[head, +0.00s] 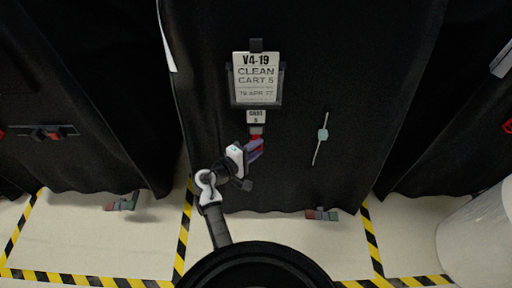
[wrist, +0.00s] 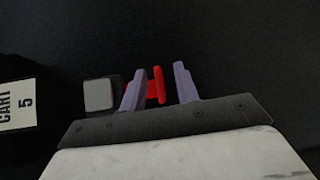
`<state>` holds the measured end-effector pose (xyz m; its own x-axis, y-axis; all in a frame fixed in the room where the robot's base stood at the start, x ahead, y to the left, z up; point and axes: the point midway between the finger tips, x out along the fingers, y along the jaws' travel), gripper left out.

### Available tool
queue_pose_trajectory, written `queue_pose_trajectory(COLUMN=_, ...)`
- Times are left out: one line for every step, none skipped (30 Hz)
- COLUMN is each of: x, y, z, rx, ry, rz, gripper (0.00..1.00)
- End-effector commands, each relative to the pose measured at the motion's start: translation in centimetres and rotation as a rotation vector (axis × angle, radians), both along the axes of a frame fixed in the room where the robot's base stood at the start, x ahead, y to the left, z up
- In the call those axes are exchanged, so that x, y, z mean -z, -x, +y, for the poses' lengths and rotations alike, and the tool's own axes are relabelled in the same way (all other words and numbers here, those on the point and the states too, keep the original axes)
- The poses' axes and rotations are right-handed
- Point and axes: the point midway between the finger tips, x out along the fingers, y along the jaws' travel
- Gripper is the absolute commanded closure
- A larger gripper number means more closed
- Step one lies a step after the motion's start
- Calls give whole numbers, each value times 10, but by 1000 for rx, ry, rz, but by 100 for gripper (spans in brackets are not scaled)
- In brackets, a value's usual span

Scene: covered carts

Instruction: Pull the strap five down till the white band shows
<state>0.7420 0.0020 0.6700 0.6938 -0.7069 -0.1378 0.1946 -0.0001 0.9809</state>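In the wrist view the red pull (wrist: 158,86) lies between the two purple fingers of my gripper (wrist: 159,82). The fingers are apart; the left one covers part of the red stem, and a gap shows between the red bar and the right one. A grey square buckle (wrist: 98,95) sits left of the pull. I see no white band on the strap.
A "V4-19 CLEAN CART 5" sign (head: 257,79) hangs above the label. A thin pale rod with a teal piece (head: 323,134) is on the cover to the right. Black-covered carts stand either side. Yellow-black tape (head: 183,245) marks the floor; a white cylinder (head: 480,240) stands lower right.

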Motion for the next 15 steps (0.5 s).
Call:
queue_pose_trajectory(x=0, y=-1, z=-1, rx=1, ry=0, rz=0, gripper=69)
queue_pose_trajectory(x=0, y=-1, z=-2, rx=1, ry=0, rz=0, gripper=69)
queue_pose_trajectory(x=0, y=-2, z=-2, rx=1, ry=0, rz=0, gripper=69)
queue_pose_trajectory(x=0, y=-2, z=-2, rx=1, ry=0, rz=0, gripper=69)
queue_pose_trajectory(x=1, y=-2, z=-2, rx=0, ry=0, rz=0, gripper=69)
queue_pose_trajectory(x=1, y=-2, z=-2, rx=0, ry=0, rz=0, gripper=69)
queue_pose_trajectory(x=1, y=-2, z=-2, rx=0, ry=0, rz=0, gripper=69)
queue_pose_trajectory(x=1, y=-2, z=-2, rx=0, ry=0, rz=0, gripper=69)
queue_pose_trajectory(x=1, y=-2, z=-2, rx=0, ry=0, rz=0, gripper=71)
queue_pose_trajectory(x=1, y=-2, z=-2, rx=0, ry=0, rz=0, gripper=74)
queue_pose_trajectory(x=0, y=-1, z=-2, rx=0, ry=0, rz=0, gripper=78)
queue_pose_trajectory(x=0, y=-1, z=-2, rx=0, ry=0, rz=0, gripper=84)
queue_pose_trajectory(x=0, y=-2, z=-2, rx=0, ry=0, rz=0, gripper=88)
queue_pose_trajectory(x=0, y=-1, z=-2, rx=0, ry=0, rz=0, gripper=92)
queue_pose_trajectory(x=0, y=-1, z=-2, rx=0, ry=0, rz=0, gripper=97)
